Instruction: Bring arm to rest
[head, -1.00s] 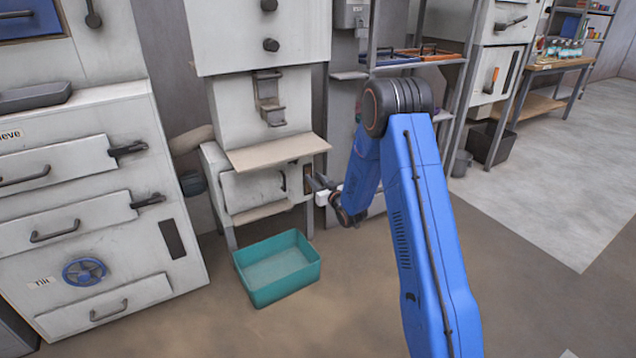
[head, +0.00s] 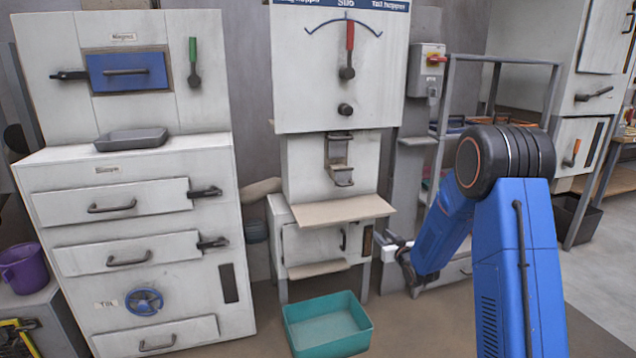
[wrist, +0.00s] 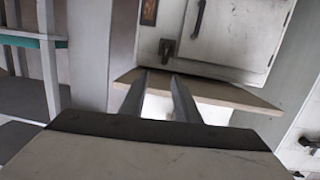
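My blue arm (head: 515,250) is bent, with its elbow high at the right of the head view and its forearm sloping down to the left. My gripper (head: 381,238) is beside the lower right side of the white bagging machine (head: 335,165). It looks small there, and its fingers are hard to make out. In the wrist view the two grey fingers of my gripper (wrist: 160,78) stand apart with a gap between them. Nothing is seen between them. A beige shelf and a white cabinet door (wrist: 215,35) lie beyond the fingertips.
A teal bin (head: 327,325) stands on the floor below the machine. A metal rack (head: 440,95) stands behind my arm. Open floor shows at the far right.

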